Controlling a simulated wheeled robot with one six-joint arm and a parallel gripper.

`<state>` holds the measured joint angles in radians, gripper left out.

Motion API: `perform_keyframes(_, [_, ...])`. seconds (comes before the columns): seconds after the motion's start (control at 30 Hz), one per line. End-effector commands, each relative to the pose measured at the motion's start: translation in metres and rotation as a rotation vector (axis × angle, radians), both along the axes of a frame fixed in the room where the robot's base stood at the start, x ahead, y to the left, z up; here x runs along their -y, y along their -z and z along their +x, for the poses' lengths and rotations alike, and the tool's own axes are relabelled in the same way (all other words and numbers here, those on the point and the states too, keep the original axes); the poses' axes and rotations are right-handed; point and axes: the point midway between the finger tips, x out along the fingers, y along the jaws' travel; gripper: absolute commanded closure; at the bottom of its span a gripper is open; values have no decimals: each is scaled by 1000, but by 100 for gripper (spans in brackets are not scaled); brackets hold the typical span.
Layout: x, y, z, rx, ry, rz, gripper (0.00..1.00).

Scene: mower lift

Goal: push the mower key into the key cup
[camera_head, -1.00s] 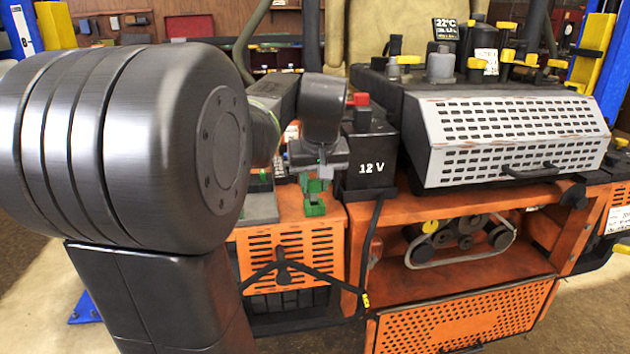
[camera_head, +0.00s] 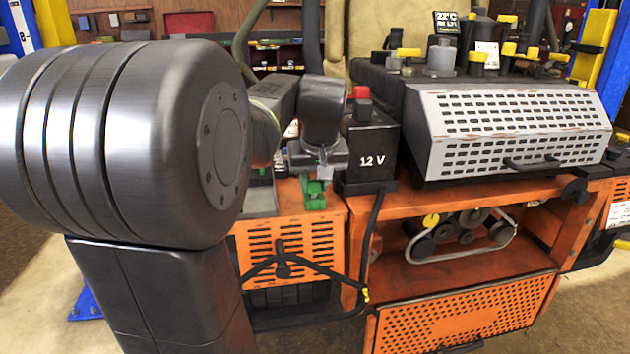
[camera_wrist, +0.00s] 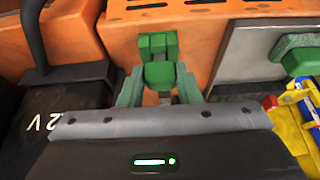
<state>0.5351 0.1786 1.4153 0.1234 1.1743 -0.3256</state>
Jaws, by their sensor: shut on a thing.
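The green mower key (camera_wrist: 158,73) is between the fingertips of my gripper (camera_wrist: 159,77) in the wrist view. My gripper is shut on it. The green key cup (camera_wrist: 153,42) shows just past the key on the orange deck. In the head view my gripper (camera_head: 318,178) points down, right over the green cup (camera_head: 314,202). Key and cup are close together and share the same green, so I cannot tell whether the key is inside the cup or only at its mouth. The fingers hide part of the key.
The black 12 V battery (camera_head: 370,150) stands close to the right of my gripper, with a black cable running down from it. The perforated grey cover (camera_head: 515,130) is farther right. A grey block (camera_head: 260,203) lies left of the cup on the orange deck (camera_head: 335,208).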

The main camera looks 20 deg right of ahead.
Motion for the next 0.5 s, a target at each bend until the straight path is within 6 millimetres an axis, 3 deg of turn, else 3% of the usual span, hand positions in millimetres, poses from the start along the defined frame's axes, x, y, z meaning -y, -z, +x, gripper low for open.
perform_keyframes(0.5, [0,8,0,0,0,0,91])
